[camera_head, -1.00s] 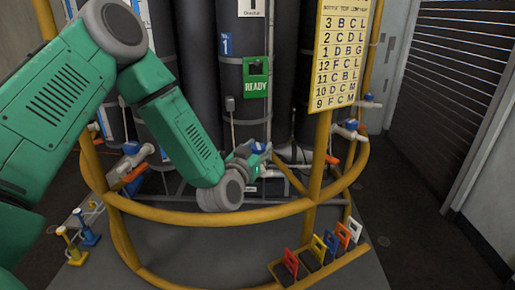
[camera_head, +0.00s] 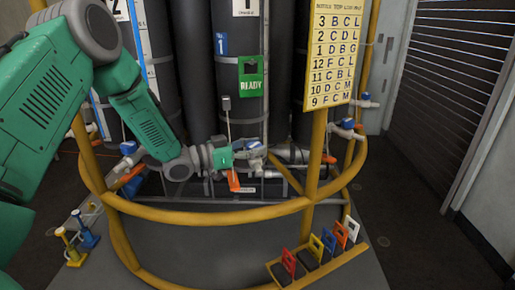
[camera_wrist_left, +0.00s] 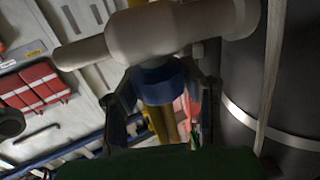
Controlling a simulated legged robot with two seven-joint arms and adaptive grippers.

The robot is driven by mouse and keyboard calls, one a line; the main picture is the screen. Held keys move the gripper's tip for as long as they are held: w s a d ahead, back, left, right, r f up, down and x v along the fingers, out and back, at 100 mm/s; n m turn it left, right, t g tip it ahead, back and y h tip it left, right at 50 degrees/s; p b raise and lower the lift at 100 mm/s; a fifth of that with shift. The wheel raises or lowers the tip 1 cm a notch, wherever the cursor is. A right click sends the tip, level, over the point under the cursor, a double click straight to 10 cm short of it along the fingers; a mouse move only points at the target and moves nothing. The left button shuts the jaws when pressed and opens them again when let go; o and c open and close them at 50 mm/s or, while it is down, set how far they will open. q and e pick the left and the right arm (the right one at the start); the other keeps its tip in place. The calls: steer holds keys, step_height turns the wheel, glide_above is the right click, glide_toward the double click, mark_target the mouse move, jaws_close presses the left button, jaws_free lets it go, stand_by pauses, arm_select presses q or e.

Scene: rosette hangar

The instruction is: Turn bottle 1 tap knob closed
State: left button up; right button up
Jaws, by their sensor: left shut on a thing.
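Bottle 1 (camera_head: 235,105) is a dark upright cylinder with a blue 1 label (camera_head: 221,43) and a green READY tag (camera_head: 251,80). Its tap, with a blue knob (camera_head: 254,145), sits low at its front. My left gripper (camera_head: 247,154) reaches in from the left at the tap. In the left wrist view the blue knob (camera_wrist_left: 158,84) is between the two fingers (camera_wrist_left: 162,105), below the pale tap body (camera_wrist_left: 165,30). The gripper is shut on the knob. The knob's exact turn angle is hard to tell. My right gripper does not show.
A yellow rail (camera_head: 215,217) curves in front of the bottles, with a yellow post (camera_head: 318,155) right of the tap. An orange lever (camera_head: 233,180) hangs below my gripper. Other blue-knobbed taps (camera_head: 347,123) stand at the right. Coloured tags (camera_head: 316,248) stand in a front rack.

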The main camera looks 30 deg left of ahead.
arm_select(q)
steer(key=shift+a+f+m+g+h, duration=0.1)
steer(key=shift+f+m+g+h, duration=0.05)
steer(key=shift+m+g+h, duration=0.35)
steer(key=shift+a+f+m+g+h, duration=0.1)
steer(key=shift+f+m+g+h, duration=0.05)
steer(key=shift+m+g+h, duration=0.3)
steer(key=m+g+h+b, duration=0.1)
steer(key=m+g+h, duration=0.1)
steer(key=g, duration=0.1)
steer(key=shift+m+g+h, duration=0.25)
steer(key=shift+m+h, duration=0.1)
steer(key=m+g+h+b, duration=0.2)
steer(key=m+g, duration=0.1)
steer(key=g, duration=0.1)
steer(key=shift+r, duration=0.15)
steer(key=shift+r+m+g, duration=0.1)
steer(key=shift+m+g, duration=0.2)
steer(key=shift+g, duration=0.2)
steer(key=shift+h+b, duration=0.3)
steer(key=shift+r+g, duration=0.2)
steer(key=shift+g, duration=0.1)
steer(key=o, duration=1.2)
steer(key=shift+o, duration=0.2)
steer(key=shift+a+f, duration=0.15)
steer(key=shift+a, duration=0.2)
